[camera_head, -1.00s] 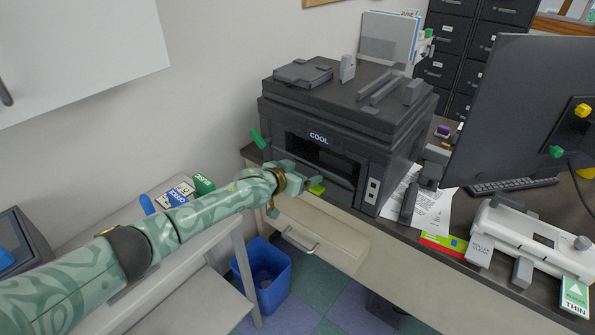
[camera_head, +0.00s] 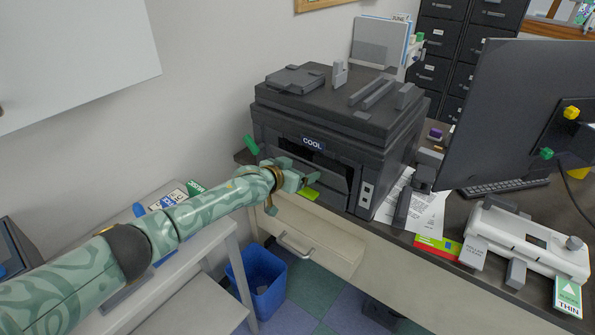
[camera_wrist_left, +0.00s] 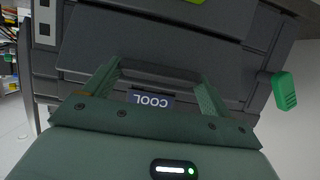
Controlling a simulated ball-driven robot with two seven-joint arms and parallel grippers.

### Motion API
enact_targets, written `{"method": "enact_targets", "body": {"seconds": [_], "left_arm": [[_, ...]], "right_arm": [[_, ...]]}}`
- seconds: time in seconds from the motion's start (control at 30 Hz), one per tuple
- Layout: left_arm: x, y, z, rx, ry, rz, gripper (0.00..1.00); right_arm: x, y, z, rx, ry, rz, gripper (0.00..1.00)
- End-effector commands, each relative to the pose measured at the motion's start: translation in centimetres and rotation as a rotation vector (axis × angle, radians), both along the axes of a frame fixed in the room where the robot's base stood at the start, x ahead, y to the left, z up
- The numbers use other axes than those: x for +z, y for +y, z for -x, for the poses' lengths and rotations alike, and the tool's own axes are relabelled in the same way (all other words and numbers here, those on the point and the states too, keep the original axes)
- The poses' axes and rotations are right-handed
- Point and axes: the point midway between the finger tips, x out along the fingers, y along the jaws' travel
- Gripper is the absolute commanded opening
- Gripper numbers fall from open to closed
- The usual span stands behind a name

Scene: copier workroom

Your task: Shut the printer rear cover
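The dark grey printer (camera_head: 385,163) stands on the desk, with a blue COOL label (camera_head: 312,143) on the side facing me. Below the label is a dark opening, and the rear cover (camera_head: 335,180) appears to lean outward below it, partly open. My left gripper (camera_head: 303,181) is in front of the cover's lower part. In the left wrist view its two green fingers (camera_wrist_left: 163,82) are spread with nothing gripped between them, and the COOL label shows upside down. The fingers are close to the cover (camera_wrist_left: 140,38); contact is not clear. My right gripper is out of view.
A green lever (camera_head: 251,145) sticks out at the printer's left. A monitor (camera_head: 500,110), papers (camera_head: 428,212) and a white device (camera_head: 525,245) are to the right. A drawer (camera_head: 310,240) is below. A blue bin (camera_head: 258,280) stands on the floor.

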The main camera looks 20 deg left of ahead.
Motion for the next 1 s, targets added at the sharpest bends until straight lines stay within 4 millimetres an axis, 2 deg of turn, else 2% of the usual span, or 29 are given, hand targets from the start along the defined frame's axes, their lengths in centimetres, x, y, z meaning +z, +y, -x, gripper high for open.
{"method": "enact_targets", "body": {"seconds": [0.03, 0.27, 0.43, 0.57, 0.7, 0.9, 1.0], "left_arm": [[0.6, 0.0, -0.2, 0.001, -0.009, 0.004, 0.98], [0.2, 0.0, 0.0, 0.000, -0.002, 0.001, 1.00], [1.0, 0.5, 1.3, 0.000, 0.000, -0.001, 1.00], [2.5, 1.4, 3.8, 0.000, -0.002, 0.001, 1.00], [3.9, 2.7, 7.3, 0.000, -0.004, -0.001, 1.00], [5.4, 4.3, 11.6, 0.000, -0.003, 0.000, 1.00], [5.8, 4.8, 13.0, 0.001, -0.004, 0.000, 1.00]], "right_arm": [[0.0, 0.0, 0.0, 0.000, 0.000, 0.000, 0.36], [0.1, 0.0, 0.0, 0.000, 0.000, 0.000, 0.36], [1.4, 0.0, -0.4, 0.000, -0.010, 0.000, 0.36], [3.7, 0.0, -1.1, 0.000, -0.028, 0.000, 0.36], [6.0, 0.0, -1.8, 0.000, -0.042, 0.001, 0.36], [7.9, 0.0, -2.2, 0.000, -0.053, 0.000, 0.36], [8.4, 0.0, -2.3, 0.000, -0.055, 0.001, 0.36]]}}
